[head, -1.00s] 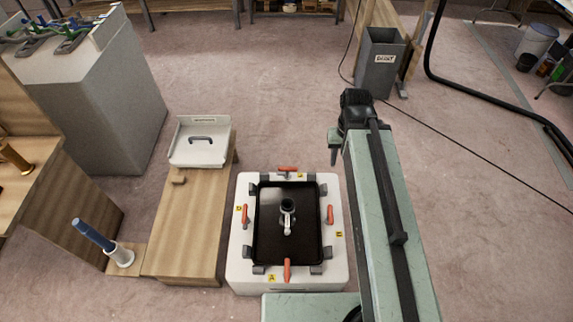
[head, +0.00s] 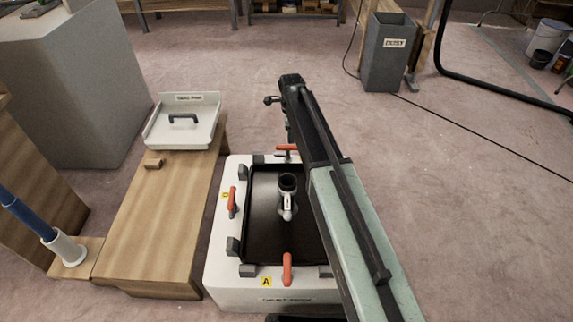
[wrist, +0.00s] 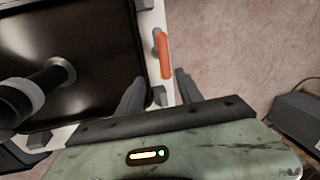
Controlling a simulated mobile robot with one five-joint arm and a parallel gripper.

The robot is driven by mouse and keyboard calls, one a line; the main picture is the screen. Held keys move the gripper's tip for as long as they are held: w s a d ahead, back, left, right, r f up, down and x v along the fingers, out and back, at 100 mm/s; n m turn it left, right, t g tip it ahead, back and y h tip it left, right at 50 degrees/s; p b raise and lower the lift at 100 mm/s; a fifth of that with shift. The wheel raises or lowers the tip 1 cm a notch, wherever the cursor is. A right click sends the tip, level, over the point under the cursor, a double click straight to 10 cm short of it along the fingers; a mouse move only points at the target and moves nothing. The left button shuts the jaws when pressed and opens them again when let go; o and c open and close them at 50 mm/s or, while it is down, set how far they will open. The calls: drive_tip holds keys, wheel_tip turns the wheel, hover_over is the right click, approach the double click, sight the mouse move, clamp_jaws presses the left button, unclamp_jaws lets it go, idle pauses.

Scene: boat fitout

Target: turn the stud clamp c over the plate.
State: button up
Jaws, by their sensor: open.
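The black plate (head: 262,225) lies in a frame on a white box (head: 225,280), with a dark upright pipe fitting (head: 287,183) at its middle. An orange-handled clamp (head: 287,147) is at the plate's far edge, its handle along the edge; its letter is not legible. The near clamp, marked A (head: 287,268), points in over the plate. The left clamp (head: 232,201) lies along its edge. My arm hides the right one. My gripper (wrist: 158,97) is open and empty. In the wrist view, an orange clamp handle (wrist: 162,55) lies just beyond and between the fingertips, apparently the far clamp.
A wooden bench (head: 165,225) to the left carries a white tray-like lid (head: 205,133) with a dark handle. A blue-handled tool (head: 30,220) stands in a white holder at far left. A grey bin (head: 388,60) stands at the back right. The floor beyond the box is clear.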

sight(288, 146)
drive_tip(key=shift+m, duration=0.5)
drive_tip(key=w+f+b, duration=0.1)
drive_tip(key=f+b, duration=0.1)
drive_tip(key=f, duration=0.1)
drive_tip(key=w+f+b, duration=0.1)
drive_tip(key=f+b, duration=0.2)
drive_tip(key=a+f+b, duration=0.1)
drive_tip(key=f+b, duration=0.2)
drive_tip(key=shift+w+f, duration=0.25)
drive_tip(key=shift+w, duration=0.15)
drive_tip(key=shift+r, duration=0.15)
drive_tip(key=shift+c, duration=0.3)
clamp_jaws()
